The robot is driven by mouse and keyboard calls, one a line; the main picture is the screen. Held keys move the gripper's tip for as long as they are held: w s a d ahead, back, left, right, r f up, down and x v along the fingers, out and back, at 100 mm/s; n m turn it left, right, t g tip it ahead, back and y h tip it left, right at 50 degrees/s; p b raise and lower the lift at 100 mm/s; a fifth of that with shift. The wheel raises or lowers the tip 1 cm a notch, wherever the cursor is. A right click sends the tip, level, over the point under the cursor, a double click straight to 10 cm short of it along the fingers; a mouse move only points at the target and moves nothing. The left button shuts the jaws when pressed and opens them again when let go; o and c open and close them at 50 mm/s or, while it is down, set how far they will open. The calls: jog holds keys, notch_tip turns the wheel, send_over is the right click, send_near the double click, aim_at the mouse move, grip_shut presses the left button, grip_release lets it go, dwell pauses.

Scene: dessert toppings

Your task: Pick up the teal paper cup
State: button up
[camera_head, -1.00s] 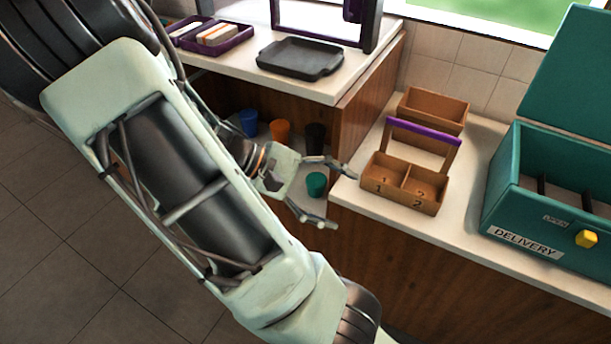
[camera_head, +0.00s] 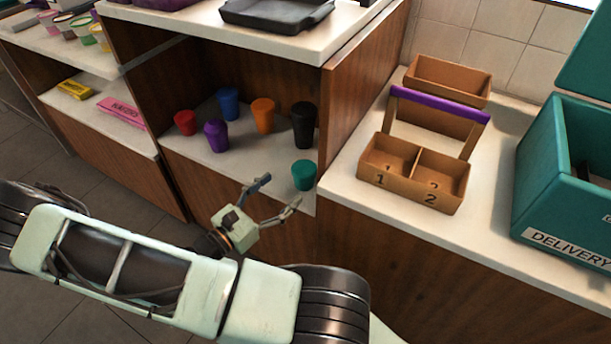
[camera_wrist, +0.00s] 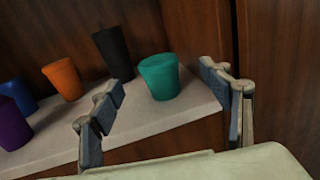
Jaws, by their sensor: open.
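The teal paper cup (camera_head: 304,175) stands upright on the shelf of an open cubby, close to its front edge and right side. My gripper (camera_head: 280,196) is open and empty, in front of the shelf and just left of and below the cup in the head view. In the wrist view the teal cup (camera_wrist: 159,77) shows beyond and between the two spread fingers (camera_wrist: 170,103), nearer the right one. The cup and fingers appear apart.
Black (camera_head: 304,125), orange (camera_head: 263,114), blue (camera_head: 228,103), purple (camera_head: 216,135) and red (camera_head: 185,122) cups stand behind and left of the teal one. The cubby's wooden right wall (camera_head: 350,100) is close. A two-compartment wooden carrier (camera_head: 411,190) and teal delivery box (camera_head: 560,185) sit on the right counter.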

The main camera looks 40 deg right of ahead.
send_near(312, 163)
jog(key=shift+w+d+b, duration=0.1)
jog(key=shift+d+b, duration=0.3)
jog(key=shift+d, duration=0.75)
jog(key=d, duration=0.1)
jog(key=d+b, duration=0.1)
jog(key=w+d+f, duration=0.1)
jog(key=d, duration=0.1)
jog(key=shift+d+f, duration=0.1)
jog(key=shift+d, duration=0.45)
jog(key=c, duration=1.4)
